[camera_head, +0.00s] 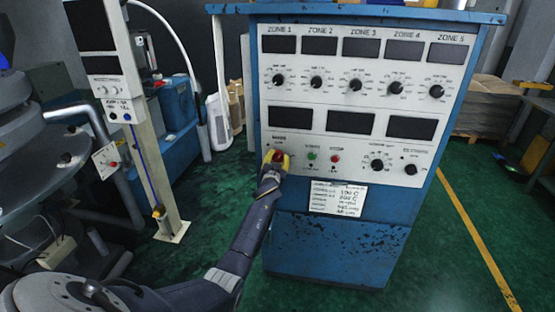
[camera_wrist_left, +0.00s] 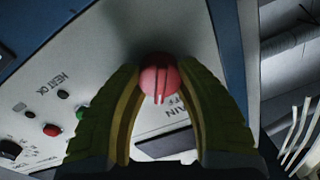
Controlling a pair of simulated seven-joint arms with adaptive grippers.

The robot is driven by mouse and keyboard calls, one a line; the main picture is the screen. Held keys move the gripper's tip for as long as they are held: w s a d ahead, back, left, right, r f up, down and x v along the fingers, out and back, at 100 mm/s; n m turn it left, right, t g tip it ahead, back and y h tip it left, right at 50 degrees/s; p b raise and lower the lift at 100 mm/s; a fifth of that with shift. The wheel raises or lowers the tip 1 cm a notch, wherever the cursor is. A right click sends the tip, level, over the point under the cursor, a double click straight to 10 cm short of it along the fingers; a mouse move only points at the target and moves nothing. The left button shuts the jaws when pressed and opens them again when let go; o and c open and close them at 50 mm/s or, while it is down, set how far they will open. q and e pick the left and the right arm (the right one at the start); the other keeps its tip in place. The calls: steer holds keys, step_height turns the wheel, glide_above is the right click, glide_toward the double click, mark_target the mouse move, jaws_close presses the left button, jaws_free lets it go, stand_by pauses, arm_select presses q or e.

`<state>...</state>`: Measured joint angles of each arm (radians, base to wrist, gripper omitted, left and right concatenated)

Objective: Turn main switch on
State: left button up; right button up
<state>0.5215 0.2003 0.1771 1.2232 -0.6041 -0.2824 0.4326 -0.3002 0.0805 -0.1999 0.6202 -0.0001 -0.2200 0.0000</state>
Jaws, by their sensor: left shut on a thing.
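The main switch is a red round knob with a raised grip bar on the lower left of the white control panel. In the left wrist view the knob (camera_wrist_left: 160,80) sits between my two yellow-green fingertips, with part of the word MAIN and OFF printed beside it. My left gripper (camera_head: 276,157) reaches the panel from below and is shut on the knob; the knob shows in the head view as a small red patch (camera_head: 278,154). The grip bar lies roughly in line with the gripper in the wrist view. My right gripper is not in view.
The blue control cabinet (camera_head: 335,250) carries zone dials and dark displays. A green button (camera_head: 311,155) and a red button (camera_head: 335,158) sit just right of the knob. A white post (camera_head: 150,150) stands at left. Green floor is open at the right.

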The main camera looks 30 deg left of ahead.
arm_select(q)
steer(key=m, duration=0.6)
steer(key=shift+r, duration=0.1)
steer(key=m, duration=0.5)
steer(key=shift+m+t+h, duration=0.3)
steer(key=shift+d+m, duration=0.1)
steer(key=shift+m, duration=0.2)
steer(key=o, duration=1.3)
steer(key=shift+v, duration=5.95)
steer(key=shift+d, duration=0.1)
